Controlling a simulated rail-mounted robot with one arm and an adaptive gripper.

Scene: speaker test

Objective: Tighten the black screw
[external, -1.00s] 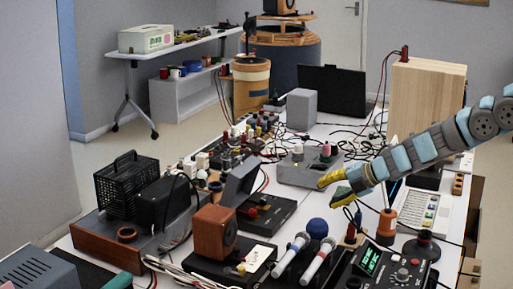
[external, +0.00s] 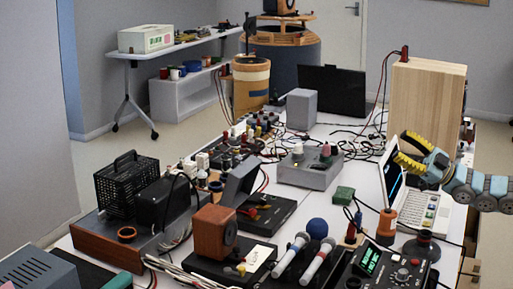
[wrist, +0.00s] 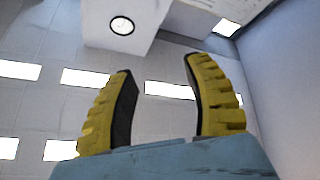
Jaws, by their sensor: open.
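I cannot make out a black screw for certain in either view; the small parts on the crowded table are too fine to tell. My gripper (external: 401,149) is in the air at the right side, around the laptop's screen in the external view. Its two yellow ribbed fingers are apart with nothing between them. In the wrist view the open fingers (wrist: 160,68) point up at the ceiling, with lights and a round clock beyond, and no table in sight. A grey box (external: 310,174) with a white and a reddish knob stands left of the gripper.
A tall wooden box (external: 428,105) stands behind my gripper. A white laptop (external: 424,210) is below it. A green block (external: 344,195), an orange spool (external: 387,222), microphones (external: 318,261) and loose cables crowd the table. The air above the table's middle is clear.

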